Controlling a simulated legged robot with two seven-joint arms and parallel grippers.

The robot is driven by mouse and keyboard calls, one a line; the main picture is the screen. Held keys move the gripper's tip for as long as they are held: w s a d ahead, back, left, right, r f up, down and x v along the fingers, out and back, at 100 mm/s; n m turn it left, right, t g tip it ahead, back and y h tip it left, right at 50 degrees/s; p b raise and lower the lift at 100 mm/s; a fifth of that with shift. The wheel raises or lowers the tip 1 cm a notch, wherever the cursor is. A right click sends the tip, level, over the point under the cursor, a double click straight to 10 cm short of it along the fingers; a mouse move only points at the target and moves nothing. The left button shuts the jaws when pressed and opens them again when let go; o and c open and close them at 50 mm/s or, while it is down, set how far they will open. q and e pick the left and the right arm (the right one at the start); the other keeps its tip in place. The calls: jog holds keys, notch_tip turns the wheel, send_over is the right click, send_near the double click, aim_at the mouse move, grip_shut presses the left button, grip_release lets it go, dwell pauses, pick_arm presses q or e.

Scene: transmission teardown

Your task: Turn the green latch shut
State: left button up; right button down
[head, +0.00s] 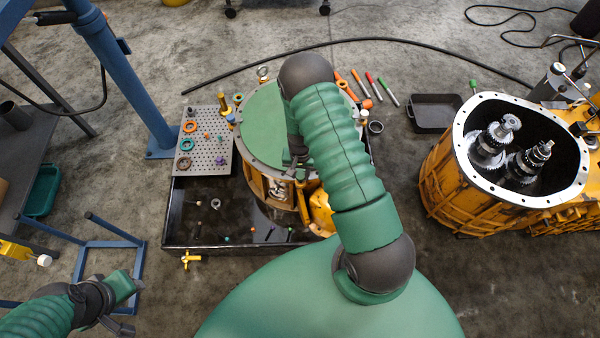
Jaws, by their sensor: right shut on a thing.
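The orange gearbox housing (255,188) stands in a black tray in the middle of the head view, with a flat green cover (262,125) inside its metal rim. My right arm reaches across it from below. My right gripper (296,153) is small and dark at the front right edge of the cover. It is shut on a part at the housing rim, mostly hidden by the gripper and arm. I cannot make out the green latch separately there. My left gripper (122,322) is at the lower left, apart from the housing; its fingers are too unclear to judge.
A perforated board (218,160) with coloured rings lies left of the housing, over the black tray (170,215). A second open housing (450,185) with gear shafts stands right. An empty black bin (435,112) and several markers (388,92) lie behind. A blue post (110,75) stands left.

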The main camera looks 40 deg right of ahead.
dwell(0.3)
jog(key=shift+n, duration=0.3)
jog(key=n+p, duration=0.1)
jog(key=n, duration=0.2)
jog(key=n+p, duration=0.1)
jog(key=n, duration=0.4)
jog(key=shift+s+n, duration=0.1)
jog(key=shift+n, duration=0.3)
jog(key=n+p, duration=0.1)
jog(key=n, duration=0.3)
jog(key=shift+n, duration=0.3)
jog(key=shift+d+n+p, duration=0.1)
jog(key=shift+n+p, duration=0.35)
jog(key=shift+n, duration=1.45)
jog(key=c, duration=1.1)
grip_release()
